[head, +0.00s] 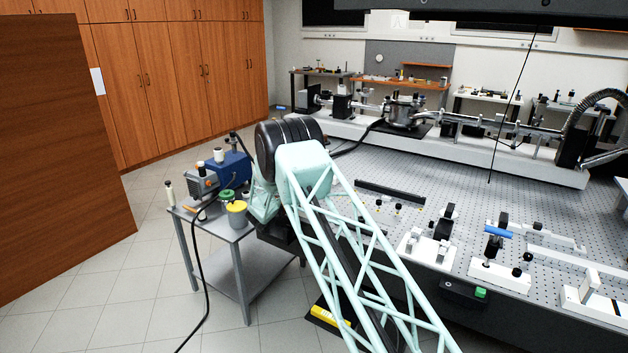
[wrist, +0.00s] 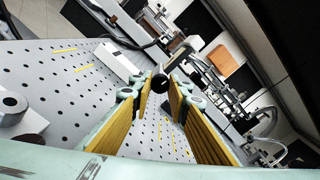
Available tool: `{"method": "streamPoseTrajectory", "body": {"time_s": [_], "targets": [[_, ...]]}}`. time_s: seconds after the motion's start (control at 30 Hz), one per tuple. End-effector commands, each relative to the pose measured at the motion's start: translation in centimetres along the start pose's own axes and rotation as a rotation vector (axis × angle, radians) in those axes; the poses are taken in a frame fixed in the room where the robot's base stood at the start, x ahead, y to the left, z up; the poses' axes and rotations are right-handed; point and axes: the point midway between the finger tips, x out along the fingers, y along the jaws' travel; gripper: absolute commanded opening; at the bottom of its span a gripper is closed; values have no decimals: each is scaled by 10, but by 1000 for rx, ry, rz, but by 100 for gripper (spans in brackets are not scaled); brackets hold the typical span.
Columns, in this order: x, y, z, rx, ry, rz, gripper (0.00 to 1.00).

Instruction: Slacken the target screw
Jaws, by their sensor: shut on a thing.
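My gripper (wrist: 161,91) shows in the wrist view, its two yellow-padded fingers angled towards each other. It is shut on a small round black screw head (wrist: 159,82) between the fingertips. The screw's lower part is hidden. In the head view my arm covers the gripper. Small black screws (head: 398,208) stand on the perforated optical table there; I cannot tell which one is the target.
A white block (wrist: 118,60) lies beyond the fingers, and a grey ring-shaped part (wrist: 13,103) is at the left. In the head view, a long black bar (head: 390,192) and white optic mounts (head: 425,248) stand on the table. A side cart (head: 235,232) is left of my arm.

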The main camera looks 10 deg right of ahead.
Motion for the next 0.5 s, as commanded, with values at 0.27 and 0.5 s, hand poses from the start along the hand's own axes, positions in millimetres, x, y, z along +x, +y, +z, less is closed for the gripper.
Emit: {"method": "streamPoseTrajectory", "body": {"time_s": [0.27, 0.5], "targets": [[0, 0, -1, 0, 1, 0, 30], [0, 0, 0, 0, 0, 0, 30]]}}
